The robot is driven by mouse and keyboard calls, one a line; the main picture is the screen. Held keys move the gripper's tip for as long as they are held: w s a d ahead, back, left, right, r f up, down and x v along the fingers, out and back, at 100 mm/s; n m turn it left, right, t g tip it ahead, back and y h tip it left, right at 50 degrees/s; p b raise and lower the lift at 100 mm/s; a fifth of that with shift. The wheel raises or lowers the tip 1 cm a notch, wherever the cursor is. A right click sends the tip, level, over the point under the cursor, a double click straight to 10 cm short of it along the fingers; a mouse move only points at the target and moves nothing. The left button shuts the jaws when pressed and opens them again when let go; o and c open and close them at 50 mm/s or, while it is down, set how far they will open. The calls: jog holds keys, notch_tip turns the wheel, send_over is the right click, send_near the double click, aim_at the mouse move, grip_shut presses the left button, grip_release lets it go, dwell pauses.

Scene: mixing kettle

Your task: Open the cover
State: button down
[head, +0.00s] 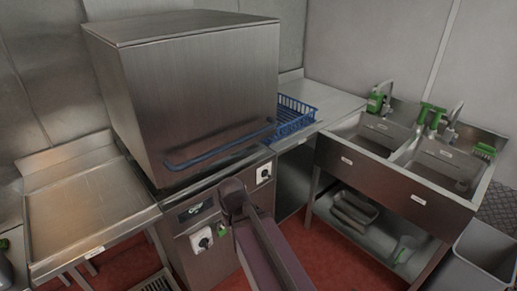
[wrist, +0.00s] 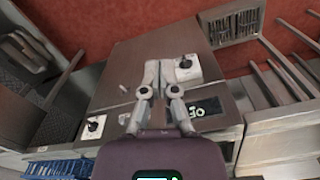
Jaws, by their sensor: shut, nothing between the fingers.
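The cover is a large steel box-shaped hood (head: 200,90) on the dishwasher, in the head view. It sits down on the machine's base. A blue bar handle (head: 215,152) runs across the lower front of the hood. My gripper (wrist: 158,64) shows in the wrist view with its fingers together and nothing between them. It is in front of the machine's front panel (wrist: 125,75), apart from the handle. In the head view my arm rises in front of the panel, below the handle, and my fingers cannot be made out. The handle is not clearly seen in the wrist view.
The front panel carries a white-plated knob (head: 201,240), a second knob (head: 263,174) and a dark display (head: 195,210). A steel side table (head: 85,205) stands left. A blue basket (head: 293,112) and a double sink (head: 400,160) are right. Red floor lies in front.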

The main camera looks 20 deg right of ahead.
jog(key=shift+w+f, duration=0.1)
jog(key=w+d+f+m+t+y+b, duration=0.2)
jog(key=w+f+m+t+y+b, duration=0.15)
jog(key=w+m+b, duration=0.4)
jog(key=w+d+f+m+t+y+b, duration=0.1)
jog(key=w+f+m+t+y+b, duration=0.3)
jog(key=w+b, duration=0.55)
jog(key=w+d+r+m+t+b, duration=0.1)
jog(key=w+d+m+t+b, duration=0.4)
jog(key=d+m, duration=0.5)
jog(key=w+d+r+m+t+h+b, duration=0.1)
jog(key=w+d+m+t+b, duration=0.4)
jog(key=d+m, duration=0.6)
jog(key=w+d+r+t, duration=0.1)
jog(key=w+d+t, duration=0.1)
jog(key=d, duration=0.2)
jog(key=shift+b, duration=0.4)
jog(key=shift+w+a, duration=0.1)
jog(key=shift+w, duration=0.05)
